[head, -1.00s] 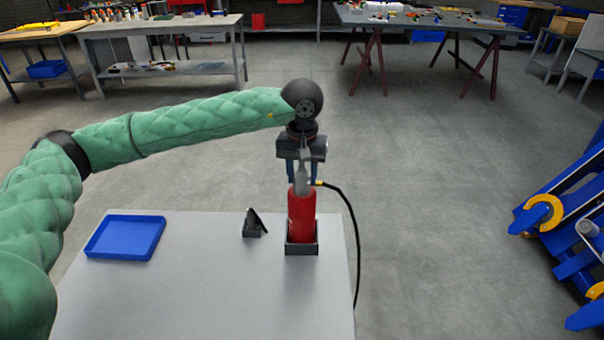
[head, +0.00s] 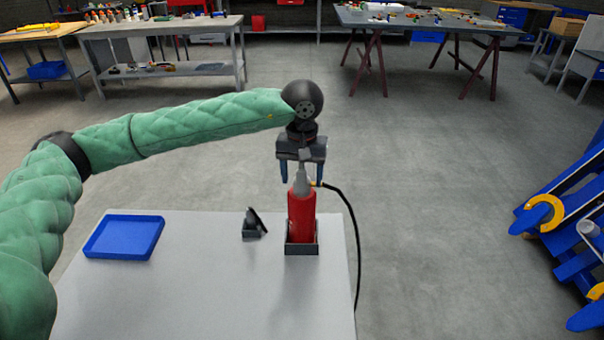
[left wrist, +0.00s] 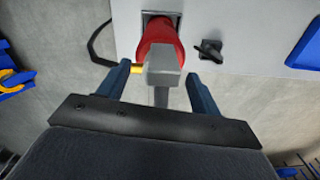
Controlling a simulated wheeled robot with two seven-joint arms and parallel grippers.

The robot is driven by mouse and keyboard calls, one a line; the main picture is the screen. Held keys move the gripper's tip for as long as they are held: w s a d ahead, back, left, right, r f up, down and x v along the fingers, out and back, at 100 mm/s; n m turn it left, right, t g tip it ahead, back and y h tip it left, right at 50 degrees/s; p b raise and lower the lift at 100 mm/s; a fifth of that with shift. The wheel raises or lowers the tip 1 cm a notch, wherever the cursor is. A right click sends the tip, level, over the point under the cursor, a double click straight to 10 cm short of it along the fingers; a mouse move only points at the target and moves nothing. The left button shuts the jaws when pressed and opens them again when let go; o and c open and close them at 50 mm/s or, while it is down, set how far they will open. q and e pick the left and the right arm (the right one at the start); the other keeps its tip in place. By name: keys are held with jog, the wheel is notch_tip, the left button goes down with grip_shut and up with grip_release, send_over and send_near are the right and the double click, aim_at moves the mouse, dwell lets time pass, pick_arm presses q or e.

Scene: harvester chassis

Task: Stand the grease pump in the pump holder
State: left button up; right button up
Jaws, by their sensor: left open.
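The red grease pump (head: 301,213) with a grey head stands upright with its base inside the dark square pump holder (head: 302,250) on the grey table. A black hose runs from its brass fitting over the table's right edge. My left gripper (head: 298,176) is open above it, its blue fingers apart on either side of the grey head without gripping it. In the left wrist view the gripper's fingers (left wrist: 157,88) stand wide around the pump's grey head (left wrist: 163,62), with the red body (left wrist: 160,36) beyond. My right gripper is not in view.
A small dark stand (head: 253,226) sits just left of the holder. A blue tray (head: 125,237) lies at the table's left. Blue machinery (head: 570,225) with yellow parts stands at the right. Workbenches line the back, with open floor between.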

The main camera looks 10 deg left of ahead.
pick_arm(q)
jog(key=shift+r, duration=0.1)
notch_tip(320, 180, up, 8)
jog(key=shift+f+b, duration=0.1)
jog(key=shift+b, duration=1.05)
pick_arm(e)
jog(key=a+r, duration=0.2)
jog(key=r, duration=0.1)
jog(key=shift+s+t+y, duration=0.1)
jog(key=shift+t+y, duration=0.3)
